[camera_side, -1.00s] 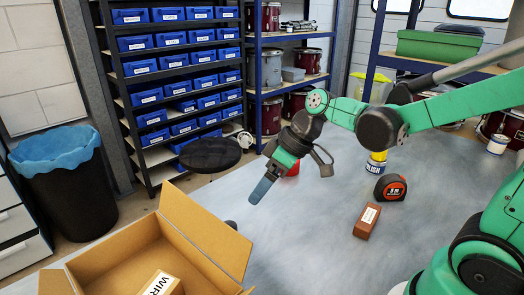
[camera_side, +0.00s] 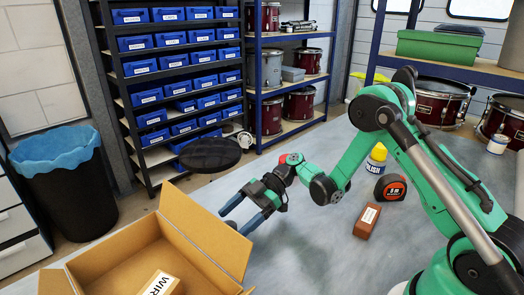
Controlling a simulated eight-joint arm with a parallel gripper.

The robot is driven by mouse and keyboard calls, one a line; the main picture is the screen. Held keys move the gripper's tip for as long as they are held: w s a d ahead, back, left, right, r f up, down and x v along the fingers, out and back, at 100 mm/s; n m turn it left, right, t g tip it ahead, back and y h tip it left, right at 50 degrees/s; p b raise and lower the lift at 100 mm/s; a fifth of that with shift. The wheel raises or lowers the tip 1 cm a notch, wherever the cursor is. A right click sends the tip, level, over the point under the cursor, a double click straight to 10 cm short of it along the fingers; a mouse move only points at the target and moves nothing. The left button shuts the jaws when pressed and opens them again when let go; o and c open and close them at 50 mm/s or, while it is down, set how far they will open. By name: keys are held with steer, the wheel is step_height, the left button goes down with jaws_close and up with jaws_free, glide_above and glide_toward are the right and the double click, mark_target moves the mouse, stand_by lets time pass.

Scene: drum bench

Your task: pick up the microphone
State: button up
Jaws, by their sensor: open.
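A small dark rounded end (camera_side: 231,225) shows just above the right flap of the cardboard box. It looks like part of the microphone, but the rest is hidden behind the flap, so I cannot be sure. My gripper (camera_side: 233,222) is open, with its two blue fingers spread and pointing down-left. The dark end lies between the fingertips in the picture. I cannot tell whether either finger touches it.
The open cardboard box (camera_side: 205,235), with a labelled carton (camera_side: 162,284) inside, stands close at the front left. A brown block (camera_side: 367,221), a tape measure (camera_side: 390,188) and a yellow-capped polish bottle (camera_side: 376,160) stand to the right. The bench between is clear.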

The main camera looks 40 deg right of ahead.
steer(key=shift+x, duration=1.15)
jaws_close()
steer(key=shift+r, duration=0.1)
